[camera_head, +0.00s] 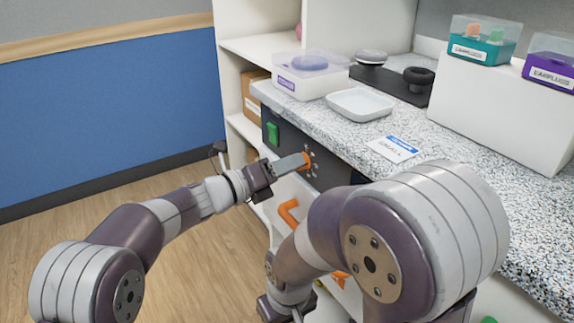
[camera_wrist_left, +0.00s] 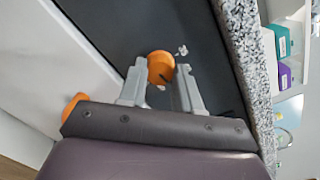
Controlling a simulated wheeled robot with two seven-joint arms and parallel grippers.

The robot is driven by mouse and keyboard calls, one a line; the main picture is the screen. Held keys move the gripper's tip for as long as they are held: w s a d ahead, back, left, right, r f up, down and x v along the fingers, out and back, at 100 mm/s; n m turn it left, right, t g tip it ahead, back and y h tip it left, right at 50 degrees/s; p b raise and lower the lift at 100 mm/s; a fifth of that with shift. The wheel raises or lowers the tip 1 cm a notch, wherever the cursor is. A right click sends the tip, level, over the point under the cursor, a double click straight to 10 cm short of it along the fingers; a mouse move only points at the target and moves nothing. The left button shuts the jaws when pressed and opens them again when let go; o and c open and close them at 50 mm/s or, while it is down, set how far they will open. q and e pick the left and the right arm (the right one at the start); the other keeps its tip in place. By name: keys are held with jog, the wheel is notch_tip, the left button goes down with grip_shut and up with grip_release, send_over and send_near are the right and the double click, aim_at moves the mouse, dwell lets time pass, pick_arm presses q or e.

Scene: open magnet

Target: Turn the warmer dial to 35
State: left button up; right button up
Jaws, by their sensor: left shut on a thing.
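The warmer dial (camera_head: 308,161) is a small orange knob on the dark front panel (camera_head: 330,172) below the speckled counter. Pale marks surround it, too small to read. My left gripper (camera_head: 301,162) reaches it from the left, its grey fingers at the knob. In the left wrist view the orange dial (camera_wrist_left: 160,67) sits between the two fingertips of the left gripper (camera_wrist_left: 161,76), which are shut on it. A dark notch shows on the knob's face. My right gripper (camera_head: 283,307) is low at the bottom edge, partly cut off, its fingers unclear.
A green switch (camera_head: 272,134) is on the panel left of the dial. An orange handle (camera_head: 289,213) is on the white front below. The counter (camera_head: 335,140) holds a white tray (camera_head: 360,104), a label card (camera_head: 393,148) and a clear-lidded box (camera_head: 311,78). Open floor lies left.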

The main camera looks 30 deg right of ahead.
pick_arm(q)
jog(key=shift+r+n+p, duration=0.2)
jog(key=shift+n+p, duration=0.5)
jog(key=shift+p, duration=0.1)
jog(key=n+p, duration=0.9)
jog(key=n+g+p, duration=0.1)
jog(key=n+p, duration=0.4)
jog(key=shift+f, duration=0.35)
jog(key=shift+p, duration=0.3)
jog(key=o, duration=1.1)
jog(key=shift+c, duration=0.2)
jog(key=shift+a, duration=0.15)
